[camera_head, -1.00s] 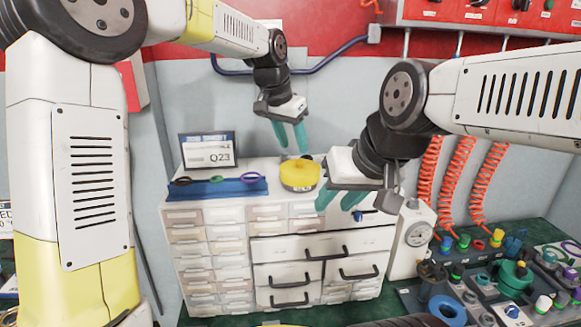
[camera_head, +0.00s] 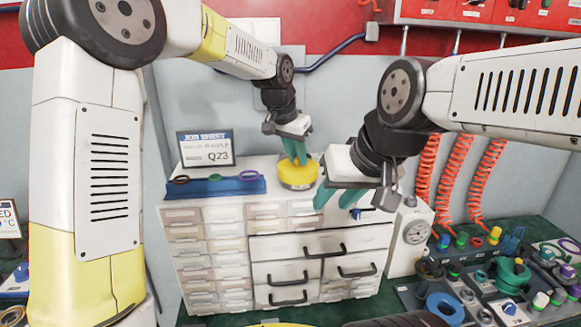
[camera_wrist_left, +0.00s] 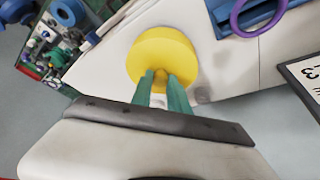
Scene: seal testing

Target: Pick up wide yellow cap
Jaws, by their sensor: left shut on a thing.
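The wide yellow cap (camera_head: 297,173) sits on top of the white drawer cabinet, to the right of the blue rack. It also shows in the left wrist view (camera_wrist_left: 161,56) as a round yellow disc with a small knob at its near side. My left gripper (camera_head: 297,160) reaches down to it from above, and its green fingers (camera_wrist_left: 166,92) are shut on the cap's knob. My right gripper (camera_head: 335,203) is to the right, in front of the cabinet top. Its green fingers look apart, with nothing seen between them.
A blue rack (camera_head: 240,187) with several coloured rings and a job sheet sign (camera_head: 206,149) stand on the cabinet (camera_head: 290,230) left of the cap. A white gauge box (camera_head: 412,235) and a bench crowded with small parts (camera_head: 480,285) lie to the right.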

